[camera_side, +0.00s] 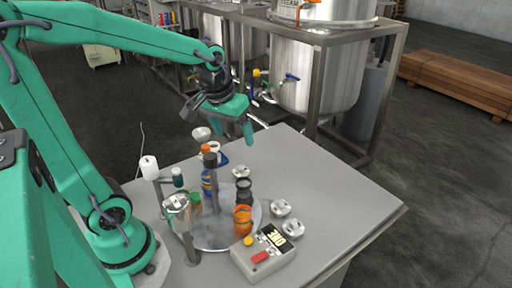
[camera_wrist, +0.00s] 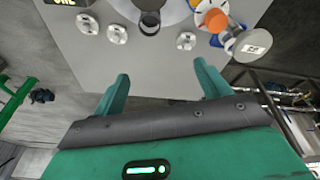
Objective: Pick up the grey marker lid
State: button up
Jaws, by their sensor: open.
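Several small pale grey lids with raised knobs lie on the table. In the side view one is at the right (camera_side: 280,207), one in front of it (camera_side: 293,228) and one behind the turntable (camera_side: 241,171). Three show in the wrist view, at left (camera_wrist: 87,23), beside it (camera_wrist: 117,33) and right of centre (camera_wrist: 186,40). I cannot tell which is the grey marker lid. My gripper (camera_side: 232,124) is open and empty, above the far edge of the table, apart from every lid. Its two spread green fingers show in the wrist view (camera_wrist: 160,80).
A round turntable (camera_side: 222,237) carries orange, dark and green-topped jars around a grey post. A control box (camera_side: 263,255) with red and yellow buttons stands at the front. White and orange-capped items stand at the back left. The table's right side is clear. Steel tanks (camera_side: 318,75) stand behind.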

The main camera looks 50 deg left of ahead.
aim_at(241, 166)
jog(key=w+a+f+n+g, duration=0.1)
jog(key=w+a+f, duration=0.1)
jog(key=f, duration=0.2)
jog(key=w+a+f+n+g, duration=0.1)
jog(key=w+a+f+n, duration=0.1)
jog(key=a+f, duration=0.1)
jog(key=w+a+f+n+g, duration=0.1)
jog(key=w+a+f, duration=0.2)
jog(key=f, duration=0.2)
jog(key=shift+w+a+f+n, duration=0.1)
jog(key=shift+a+f+n, duration=0.1)
jog(key=shift+f+n, duration=0.2)
jog(key=shift+f, duration=0.1)
jog(key=shift+f, duration=1.2)
jog(key=shift+f, duration=0.15)
jog(key=shift+a+f, duration=0.1)
jog(key=shift+f, duration=2.35)
